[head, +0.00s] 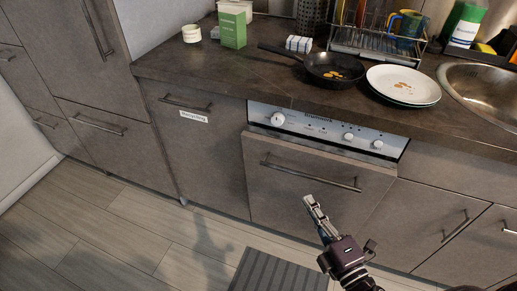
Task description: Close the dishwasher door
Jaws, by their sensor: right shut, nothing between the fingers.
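The dishwasher door (290,200) is a grey-brown front with a long bar handle (310,174) near its top. It stands almost upright below the light control panel (325,130) with its knobs. Its top edge seems to stick out slightly from the panel, so I cannot tell whether it is fully flush. My right gripper (309,199) is shut and empty, in front of the lower part of the door and below the handle. I cannot tell whether it touches the door. My left gripper is out of view.
The counter (210,72) above holds a black pan (330,68), stacked plates (403,84), a dish rack (375,45) and a green box (232,28). A sink (485,90) is at right. A striped mat (275,272) lies on the floor before the dishwasher. Closed cabinets flank it.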

